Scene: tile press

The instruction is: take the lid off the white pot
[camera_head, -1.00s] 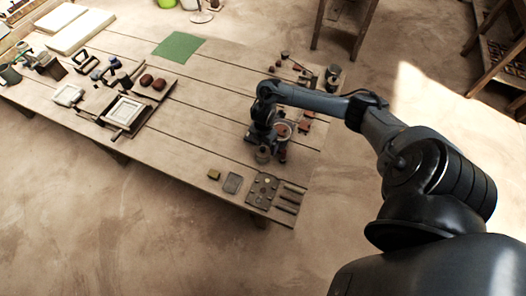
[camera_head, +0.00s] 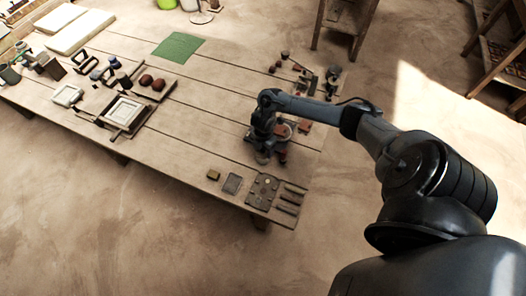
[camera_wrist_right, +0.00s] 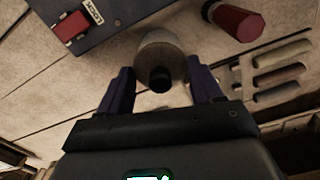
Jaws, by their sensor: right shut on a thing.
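The pale pot (camera_wrist_right: 158,44) shows between the fingers of my right gripper (camera_wrist_right: 161,82) in the right wrist view. Its lid has a dark knob (camera_wrist_right: 160,80). The fingers stand at both sides of the lid, and the gripper is shut on it. In the head view my right gripper (camera_head: 263,149) is over the pot near the front right of the table, and it hides most of the pot. I cannot tell whether the lid is seated or raised. My left gripper is not in view.
A dark red cylinder (camera_wrist_right: 238,22) stands close beside the pot. A dark board (camera_wrist_right: 105,22) with a red block (camera_wrist_right: 72,28) lies near it. Small plates and bars (camera_head: 262,190) lie at the front edge. The middle of the wooden table (camera_head: 200,110) is clear.

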